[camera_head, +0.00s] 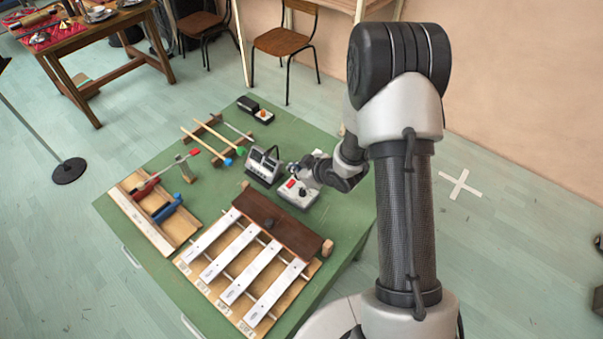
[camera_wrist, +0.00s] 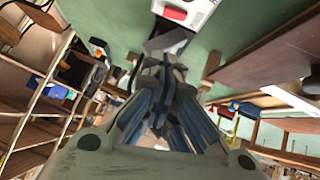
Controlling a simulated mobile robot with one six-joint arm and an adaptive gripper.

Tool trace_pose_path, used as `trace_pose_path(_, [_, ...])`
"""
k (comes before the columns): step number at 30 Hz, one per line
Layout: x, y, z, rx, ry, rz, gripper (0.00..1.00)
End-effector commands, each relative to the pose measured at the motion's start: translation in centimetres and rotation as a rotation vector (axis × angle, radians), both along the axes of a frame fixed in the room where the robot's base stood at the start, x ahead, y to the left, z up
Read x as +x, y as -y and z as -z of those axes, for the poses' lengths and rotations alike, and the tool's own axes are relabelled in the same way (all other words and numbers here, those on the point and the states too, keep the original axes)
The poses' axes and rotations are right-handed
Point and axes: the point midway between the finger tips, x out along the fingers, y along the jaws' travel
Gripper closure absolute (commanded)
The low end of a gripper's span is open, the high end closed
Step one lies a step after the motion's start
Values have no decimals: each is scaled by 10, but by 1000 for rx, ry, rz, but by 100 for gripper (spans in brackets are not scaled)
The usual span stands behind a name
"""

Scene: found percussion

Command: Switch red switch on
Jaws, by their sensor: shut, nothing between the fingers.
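The red switch (camera_head: 291,184) sits on a white box (camera_head: 300,201) near the right side of the green table. In the wrist view the red switch (camera_wrist: 175,14) and the white box (camera_wrist: 205,8) show at the top edge, partly cut off. I cannot tell which way the switch is set. My gripper (camera_head: 296,170) is over the back part of the white box, close to the red switch; I cannot tell whether it touches the box. In the wrist view my gripper (camera_wrist: 165,65) is shut and empty, its fingers together below the box.
A grey device (camera_head: 262,165) stands just left of the white box. A brown wooden block (camera_head: 270,222) and a metal-bar xylophone (camera_head: 245,262) lie in front. Mallets (camera_head: 208,140) and a black box with an orange button (camera_head: 263,115) lie farther back on the green table (camera_head: 160,300).

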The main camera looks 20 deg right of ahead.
Motion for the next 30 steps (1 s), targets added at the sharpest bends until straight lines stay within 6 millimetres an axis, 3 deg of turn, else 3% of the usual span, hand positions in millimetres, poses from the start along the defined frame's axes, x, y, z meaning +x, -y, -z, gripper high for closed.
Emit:
trace_pose_path(1, [8, -4, 12, 0, -1, -3, 100])
trace_pose_path(6, [31, -15, 36, 0, 0, -1, 100])
trace_pose_path(12, [34, -9, 63, 0, -2, 1, 100])
trace_pose_path(30, [38, -4, 77, -1, 0, 1, 100])
